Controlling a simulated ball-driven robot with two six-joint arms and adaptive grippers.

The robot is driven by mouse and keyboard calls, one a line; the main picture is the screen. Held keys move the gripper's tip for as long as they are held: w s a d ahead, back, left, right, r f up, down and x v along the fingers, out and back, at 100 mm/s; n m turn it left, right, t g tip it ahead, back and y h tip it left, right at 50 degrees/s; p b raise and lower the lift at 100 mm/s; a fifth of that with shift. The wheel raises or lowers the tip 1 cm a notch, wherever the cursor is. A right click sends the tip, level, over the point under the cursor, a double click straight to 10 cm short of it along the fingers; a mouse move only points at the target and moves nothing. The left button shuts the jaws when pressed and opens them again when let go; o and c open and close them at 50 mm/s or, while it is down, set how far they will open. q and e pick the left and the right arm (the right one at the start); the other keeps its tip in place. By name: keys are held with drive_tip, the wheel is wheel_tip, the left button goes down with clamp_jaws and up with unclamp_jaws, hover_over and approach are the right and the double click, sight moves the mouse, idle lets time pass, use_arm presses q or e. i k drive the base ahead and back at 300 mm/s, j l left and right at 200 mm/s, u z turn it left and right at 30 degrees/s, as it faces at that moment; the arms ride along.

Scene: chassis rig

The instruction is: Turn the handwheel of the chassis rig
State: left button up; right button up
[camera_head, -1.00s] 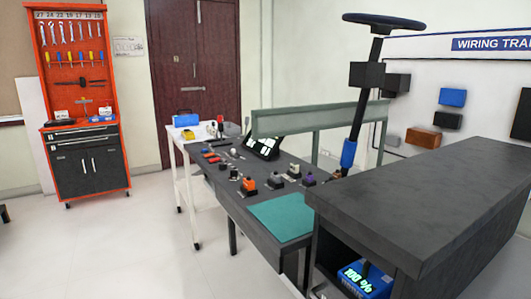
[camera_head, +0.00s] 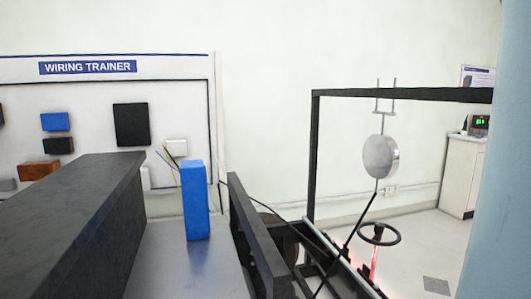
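A dark handwheel (camera_head: 394,241) with spokes stands on a thin upright post with a red glow, at the lower right of the head view. It sits beside a dark rig frame (camera_head: 262,240) with long rails that runs along the lower middle. The lower part of the rig is cut off by the picture edge. Neither of my grippers shows, and nothing is seen touching the handwheel.
A black gantry (camera_head: 400,94) stands behind the rig, with a round silver disc (camera_head: 380,157) hanging from it. A blue block (camera_head: 195,201) stands on a grey surface left of the rig. A dark bench (camera_head: 80,225) fills the lower left. Floor shows at right.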

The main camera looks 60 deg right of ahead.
sight(379, 227)
drive_tip(key=z, duration=2.2)
drive_tip(key=l+z, duration=0.45)
drive_tip(key=i+l+z, duration=0.1)
drive_tip(key=l+z, duration=0.35)
drive_tip(key=i+l+z, duration=0.35)
drive_tip(key=l, duration=0.15)
drive_tip(key=i+l+z, duration=0.65)
drive_tip(key=i, duration=0.25)
drive_tip(key=i+l+u, duration=0.1)
drive_tip(key=i, duration=0.4)
drive_tip(key=i+l+u, duration=0.1)
drive_tip(key=i, duration=0.35)
drive_tip(key=i+j+u, duration=0.2)
drive_tip(key=i+u, duration=0.15)
drive_tip(key=u, duration=0.15)
drive_tip(key=i+u, duration=0.7)
drive_tip(key=u, duration=0.25)
drive_tip(key=i+l+u, duration=0.2)
drive_tip(key=i+u, duration=0.25)
drive_tip(key=k, duration=0.1)
